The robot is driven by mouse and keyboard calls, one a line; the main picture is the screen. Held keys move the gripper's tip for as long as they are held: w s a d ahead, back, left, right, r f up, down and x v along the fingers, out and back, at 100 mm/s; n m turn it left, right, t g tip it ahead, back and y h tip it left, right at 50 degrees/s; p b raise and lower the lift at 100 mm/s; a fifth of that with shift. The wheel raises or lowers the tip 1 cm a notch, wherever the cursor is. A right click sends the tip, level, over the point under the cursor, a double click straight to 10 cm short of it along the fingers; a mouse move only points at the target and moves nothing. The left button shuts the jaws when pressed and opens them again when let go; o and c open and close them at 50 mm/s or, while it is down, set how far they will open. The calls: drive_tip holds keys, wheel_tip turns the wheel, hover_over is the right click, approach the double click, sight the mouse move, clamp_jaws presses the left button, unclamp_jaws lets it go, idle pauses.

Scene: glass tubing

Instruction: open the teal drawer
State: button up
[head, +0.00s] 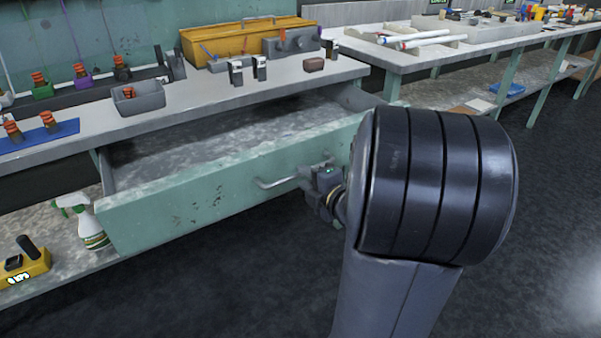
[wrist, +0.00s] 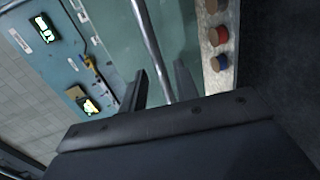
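The teal drawer (head: 220,185) is pulled well out from under the grey worktop, with its bare inside showing. Its metal handle (head: 270,184) is a bar on the front. My gripper (head: 318,176) is at the right part of the handle, in front of the drawer. In the wrist view the handle bar (wrist: 149,40) runs between the two dark fingers of my gripper (wrist: 160,82). The fingers are apart, one on each side of the bar, with a gap showing on the left. My arm hides the drawer's right end in the head view.
On the worktop (head: 210,106) stand a yellow toolbox (head: 240,38), a grey bin (head: 138,97) and small parts. A spray bottle (head: 86,222) and a yellow device (head: 25,262) are on the lower shelf. Dark floor (head: 220,290) in front is clear.

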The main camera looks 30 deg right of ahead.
sight(301, 175)
drive_tip(key=p+v, duration=0.1)
drive_tip(key=v, duration=0.6)
drive_tip(key=shift+s, duration=0.25)
drive_tip(key=shift+b+x, duration=1.05)
drive_tip(key=shift+x, duration=4.45)
drive_tip(key=shift+d, duration=0.1)
